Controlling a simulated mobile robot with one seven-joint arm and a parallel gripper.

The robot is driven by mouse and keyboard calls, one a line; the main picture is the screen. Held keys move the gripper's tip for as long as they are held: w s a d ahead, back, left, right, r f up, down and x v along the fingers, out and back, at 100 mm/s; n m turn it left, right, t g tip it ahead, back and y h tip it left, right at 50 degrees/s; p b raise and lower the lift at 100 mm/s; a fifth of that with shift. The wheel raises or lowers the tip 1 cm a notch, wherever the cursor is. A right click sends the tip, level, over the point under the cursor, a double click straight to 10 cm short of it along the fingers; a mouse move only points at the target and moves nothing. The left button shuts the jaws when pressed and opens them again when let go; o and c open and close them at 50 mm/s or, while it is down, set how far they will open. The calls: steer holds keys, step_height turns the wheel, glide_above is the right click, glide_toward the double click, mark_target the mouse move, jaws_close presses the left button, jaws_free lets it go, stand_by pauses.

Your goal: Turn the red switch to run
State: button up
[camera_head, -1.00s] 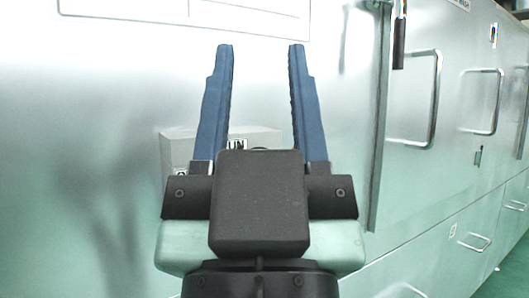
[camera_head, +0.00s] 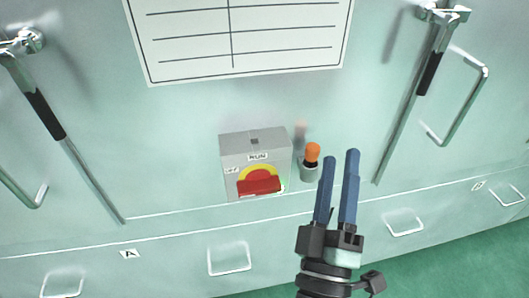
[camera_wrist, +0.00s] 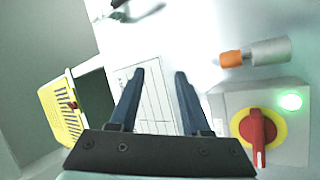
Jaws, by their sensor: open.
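The grey switch box (camera_head: 229,185) is on the pale metal front in the head view, with a RUN label above its yellow disc. The red switch (camera_head: 260,186) lies crosswise there, its handle toward the left label, too small to read. In the wrist view the red switch (camera_wrist: 257,135) is at the lower right, and a green lamp (camera_wrist: 291,101) glows beside it. My gripper (camera_head: 339,153) is open and empty, to the right of the box and apart from the switch. Its two blue fingers also show in the wrist view (camera_wrist: 160,74).
An orange-tipped grey cylinder (camera_head: 311,163) stands between the box and my gripper. Long latch bars flank the box, left (camera_head: 62,139) and right (camera_head: 416,100). A ruled white chart (camera_head: 240,40) is above.

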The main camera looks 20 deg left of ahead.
steer(key=s+a+f+n+g+y+p, duration=0.3)
steer(key=s+f+n+g+y+p, duration=0.1)
steer(key=s+n+p, duration=0.25)
steer(key=n+g+y+p, duration=0.2)
steer(key=n+g+p, duration=0.2)
steer(key=n+p, duration=0.1)
glide_toward(262, 193)
steer(key=p+x, duration=0.2)
steer(key=x, duration=0.7)
steer(key=shift+w+a+p, duration=0.15)
steer(key=shift+w+p, duration=0.1)
steer(key=shift+p, duration=0.1)
jaws_close()
